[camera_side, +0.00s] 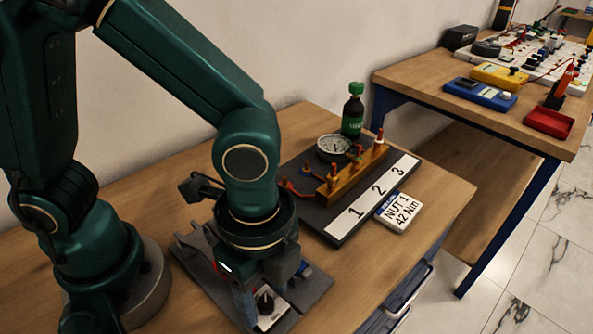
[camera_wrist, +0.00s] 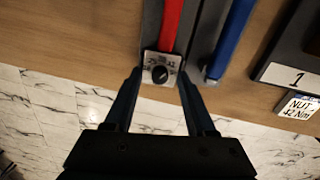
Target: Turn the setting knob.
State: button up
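The setting knob (camera_wrist: 160,74) is a small black dial on a white, marked plate (camera_wrist: 150,58) at the near end of a red bar in the wrist view. The scale figures are too small to read surely. The knob also shows in the side view (camera_side: 265,302), low under my gripper (camera_side: 270,288). In the wrist view my gripper (camera_wrist: 159,80) is open, with one finger on each side of the plate. The knob lies between the fingertips in the picture; I see gaps beside it, and contact does not show.
A blue bar (camera_wrist: 232,35) lies right of the red one. A card (camera_side: 402,213) reads "NUT 1 42 Nm". A second bench (camera_side: 420,80) stands behind right.

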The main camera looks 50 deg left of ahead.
aim_at(267, 300)
jog(key=shift+w+r, duration=0.1)
jog(key=shift+r, duration=2.5)
jog(key=shift+w+a, duration=0.15)
jog(key=a+r+n+t, duration=0.2)
jog(key=a+n+t, duration=0.1)
jog(key=a+n, duration=0.4)
jog(key=w+a+r+n+t, duration=0.1)
jog(key=a+r+n+t, duration=0.1)
jog(key=a+n, duration=0.5)
jog(key=shift+r+n+t, duration=0.4)
jog(key=shift+r+n, duration=0.3)
jog(key=shift+n, duration=0.3)
